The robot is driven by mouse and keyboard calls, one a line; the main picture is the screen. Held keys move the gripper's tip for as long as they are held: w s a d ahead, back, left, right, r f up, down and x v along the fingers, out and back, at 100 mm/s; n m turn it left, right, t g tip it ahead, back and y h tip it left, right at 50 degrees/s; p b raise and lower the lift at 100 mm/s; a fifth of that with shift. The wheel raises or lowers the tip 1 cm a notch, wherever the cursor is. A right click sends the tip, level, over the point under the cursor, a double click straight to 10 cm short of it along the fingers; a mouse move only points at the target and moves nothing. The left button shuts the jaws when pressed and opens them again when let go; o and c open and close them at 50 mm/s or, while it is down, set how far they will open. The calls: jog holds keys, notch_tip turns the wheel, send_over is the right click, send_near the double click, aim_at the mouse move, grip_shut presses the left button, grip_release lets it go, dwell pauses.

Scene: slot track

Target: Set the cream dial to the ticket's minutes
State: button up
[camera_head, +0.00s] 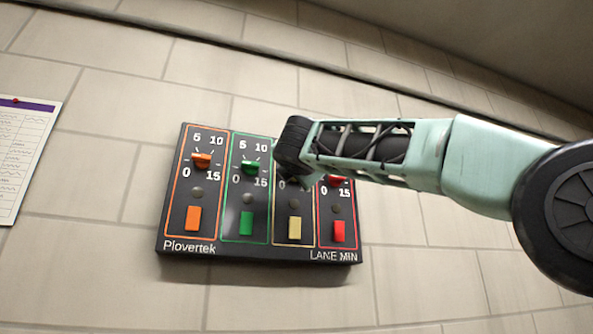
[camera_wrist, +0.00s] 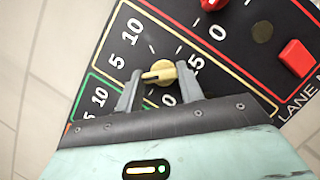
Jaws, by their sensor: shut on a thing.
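The cream dial (camera_wrist: 160,73) is between the two fingers of my gripper (camera_wrist: 158,82) in the wrist view, and the gripper is shut on it. Its pointer faces left in that view, roughly toward the 5 of its scale. The printed 0, 5, 10 and 15 show around it. In the head view my gripper (camera_head: 291,180) hides the cream dial and its numbers; only the cream button (camera_head: 294,229) below shows. No ticket with readable minutes is in view.
The dark panel (camera_head: 258,249) on the tiled wall also carries an orange dial (camera_head: 201,160), a green dial (camera_head: 250,168) and a red dial (camera_head: 336,181), close beside my gripper. A sheet (camera_head: 22,150) with unreadable rows hangs at the far left.

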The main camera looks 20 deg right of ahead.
jog(key=shift+r+m+g+h+p, duration=0.1)
jog(key=shift+m+g+h+p, duration=0.4)
jog(key=shift+m, duration=1.3)
jog(key=o, duration=1)
jog(key=shift+s, duration=0.1)
jog(key=b+v, duration=0.8)
jog(key=v, duration=0.9)
jog(key=shift+s+r, duration=0.2)
